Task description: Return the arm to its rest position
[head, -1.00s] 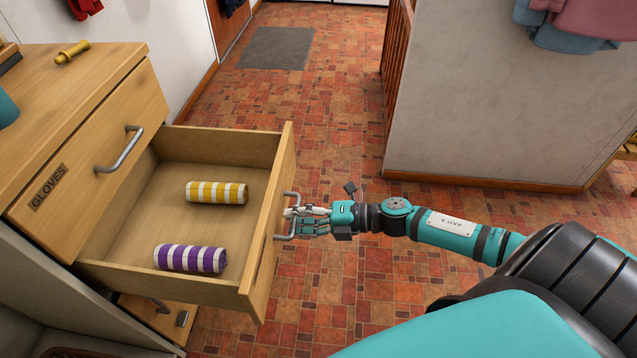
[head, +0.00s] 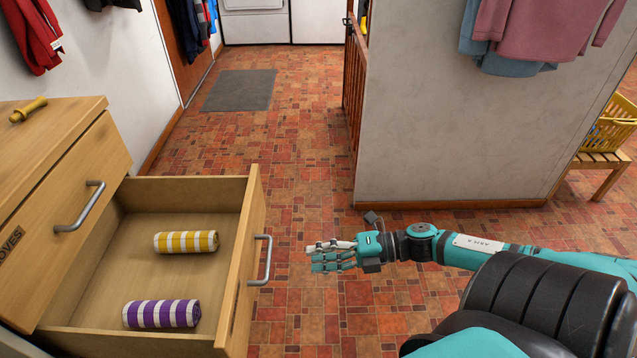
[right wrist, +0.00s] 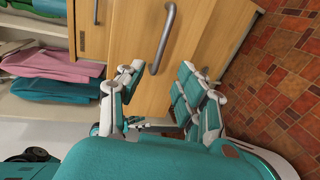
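My right gripper (head: 330,257) is in the head view, to the right of the open drawer (head: 242,262) and apart from its metal handle (head: 262,260). In the right wrist view its fingers (right wrist: 155,95) are spread with nothing between them, and a drawer handle (right wrist: 163,38) shows beyond them. The drawer holds a rolled yellow-and-white striped cloth (head: 186,242) and a rolled purple-and-white striped cloth (head: 161,313), lying apart. My left gripper is in neither view.
The wooden cabinet (head: 95,165) with a closed upper drawer stands at left. A white wall (head: 450,140) rises behind my right arm. A wooden bench (head: 600,160) with a yellow basket stands at right. The tiled floor ahead, with a grey mat (head: 240,90), is clear.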

